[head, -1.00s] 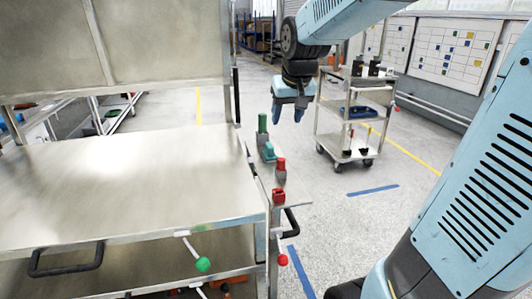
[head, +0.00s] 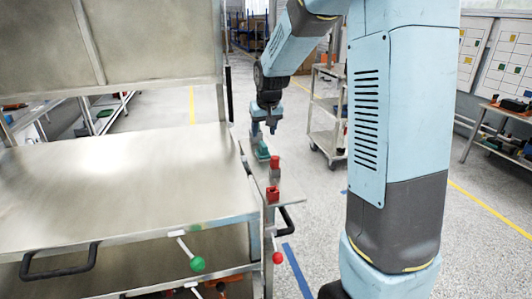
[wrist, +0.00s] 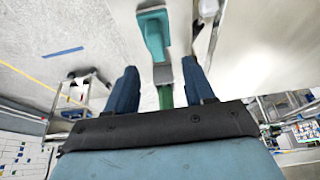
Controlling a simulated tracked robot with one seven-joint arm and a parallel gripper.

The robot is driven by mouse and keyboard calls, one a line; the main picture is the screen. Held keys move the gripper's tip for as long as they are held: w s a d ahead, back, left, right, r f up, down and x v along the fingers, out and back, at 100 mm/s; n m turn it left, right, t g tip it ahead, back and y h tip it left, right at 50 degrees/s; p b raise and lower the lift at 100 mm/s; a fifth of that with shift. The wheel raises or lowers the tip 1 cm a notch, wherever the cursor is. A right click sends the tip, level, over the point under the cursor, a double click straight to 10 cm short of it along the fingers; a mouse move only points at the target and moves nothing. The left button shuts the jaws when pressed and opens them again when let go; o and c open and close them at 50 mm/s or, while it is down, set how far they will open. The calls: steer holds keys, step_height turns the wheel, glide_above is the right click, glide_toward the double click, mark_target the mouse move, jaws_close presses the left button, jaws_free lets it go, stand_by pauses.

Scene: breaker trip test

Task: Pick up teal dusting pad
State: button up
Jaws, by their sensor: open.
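The teal dusting pad (head: 263,151) sits on the narrow side shelf at the right of the metal workbench. In the wrist view the teal pad (wrist: 154,32) lies beyond the fingertips, roughly in line with the gap between them. My gripper (head: 271,129) is open and empty, just above and behind the pad in the head view. In the wrist view its two blue fingers (wrist: 160,68) stand apart, not touching the pad.
A grey-based green item (wrist: 166,97) shows between the fingers in the wrist view. Red items (head: 275,162) stand nearer on the side shelf (head: 262,177). The bare metal bench (head: 120,190) is left; a trolley (head: 322,140) stands behind right.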

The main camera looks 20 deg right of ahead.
mark_target(263, 143)
steer(key=shift+s+x, duration=0.15)
steer(key=shift+x, duration=1.75)
steer(key=shift+s+x, duration=0.1)
steer(key=shift+x, duration=1.75)
steer(key=shift+d+f, duration=0.1)
steer(key=shift+d, duration=0.05)
steer(key=c, duration=0.7)
